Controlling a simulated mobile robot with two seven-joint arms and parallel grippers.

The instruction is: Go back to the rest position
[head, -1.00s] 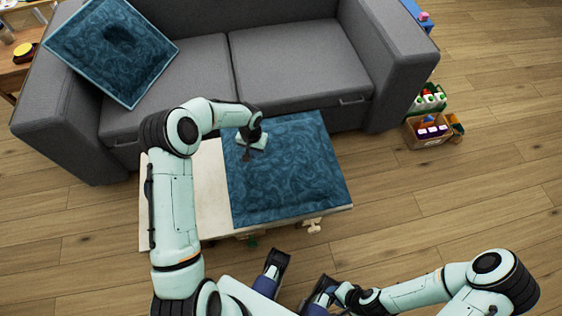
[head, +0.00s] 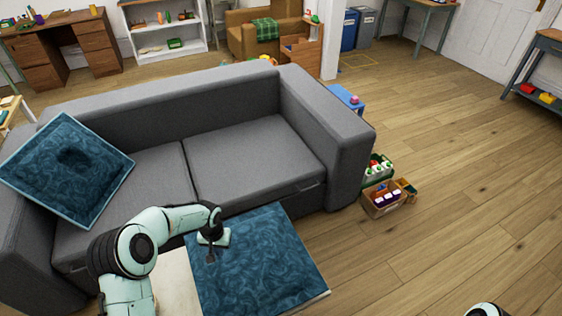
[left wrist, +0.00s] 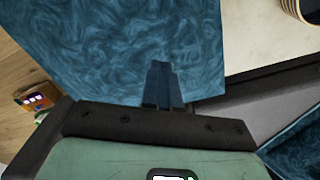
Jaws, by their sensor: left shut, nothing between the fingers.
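My left gripper (head: 211,257) is over the blue patterned cushion (head: 262,272) that lies on the low table (head: 176,284) in front of the sofa. Its fingers (left wrist: 161,84) are shut and empty in the left wrist view, with the cushion below them. I cannot tell how far above the cushion they are. Of my right arm only a small part shows at the bottom right edge of the head view. The right gripper is out of the picture.
The grey sofa (head: 255,160) stands behind the table, with a second blue cushion (head: 68,170) leaning at its left. Boxes of bottles and small items (head: 386,200) stand on the floor right of the sofa. The wooden floor (head: 440,200) at the right is clear.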

